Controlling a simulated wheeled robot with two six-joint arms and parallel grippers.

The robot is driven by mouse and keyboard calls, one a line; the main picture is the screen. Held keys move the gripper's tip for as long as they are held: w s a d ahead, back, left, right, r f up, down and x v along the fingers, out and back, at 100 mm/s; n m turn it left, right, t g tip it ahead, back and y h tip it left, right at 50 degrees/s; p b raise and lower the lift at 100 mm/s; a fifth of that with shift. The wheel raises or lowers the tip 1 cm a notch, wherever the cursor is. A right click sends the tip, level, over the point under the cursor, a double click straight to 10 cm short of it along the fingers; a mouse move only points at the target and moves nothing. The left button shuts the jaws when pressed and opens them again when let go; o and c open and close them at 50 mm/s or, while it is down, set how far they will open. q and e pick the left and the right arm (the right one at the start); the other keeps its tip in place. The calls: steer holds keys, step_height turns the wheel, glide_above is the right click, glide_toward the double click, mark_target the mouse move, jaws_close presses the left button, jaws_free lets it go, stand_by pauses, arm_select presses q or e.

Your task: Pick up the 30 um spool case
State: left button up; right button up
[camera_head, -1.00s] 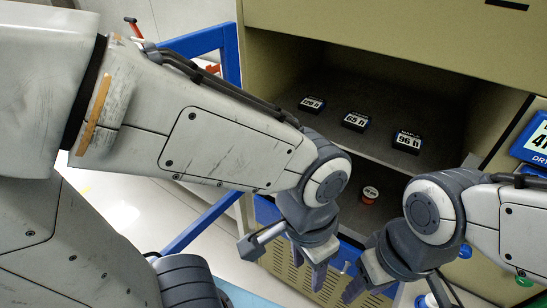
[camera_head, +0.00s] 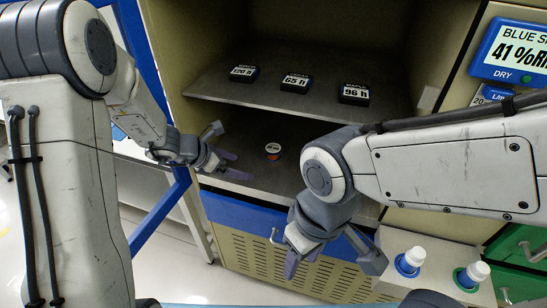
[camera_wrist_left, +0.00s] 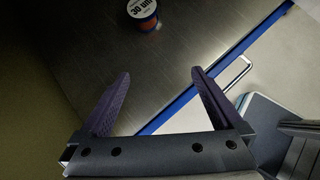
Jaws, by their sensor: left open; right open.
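The 30 um spool case (camera_head: 273,150) is a small round case with a white top label and red-orange side. It sits on the lower shelf (camera_head: 255,185) of the cabinet. In the left wrist view the case (camera_wrist_left: 143,12) is at the top edge, partly cut off, its label reading 30 um. My left gripper (camera_head: 234,165) is open and empty over the lower shelf, to the left of the case and apart from it. Its spread fingers (camera_wrist_left: 160,74) point toward the case. My right gripper (camera_head: 304,258) is open and empty in front of the cabinet's lower panel.
The upper shelf (camera_head: 300,100) holds three dark labelled blocks, reading 120 h, 65 h and 96 h. A blue humidity display (camera_head: 518,50) is at right. Two white-capped bottles (camera_head: 411,260) stand at lower right. The cabinet's left wall is close to my left arm.

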mark_target(273, 148)
arm_select(q)
steer(key=shift+n, duration=0.5)
steer(key=w+d, duration=0.1)
steer(key=w, duration=0.1)
steer(key=w+d+p, duration=0.1)
steer(key=w+d, duration=0.2)
steer(key=d, duration=0.1)
steer(key=shift+w+f+p, duration=0.25)
steer(key=shift+w+p, duration=0.1)
steer(key=shift+w, duration=0.05)
steer(key=shift+w+d, duration=0.6)
steer(key=shift+d, duration=0.2)
steer(key=shift+w+d+p, duration=0.65)
steer(key=shift+w+d, duration=0.15)
steer(key=shift+d, duration=0.25)
steer(key=shift+x, duration=1.4)
steer(key=shift+a+f, duration=0.15)
steer(key=shift+a, duration=0.05)
steer(key=c, duration=1.2)
steer(key=shift+c, duration=0.5)
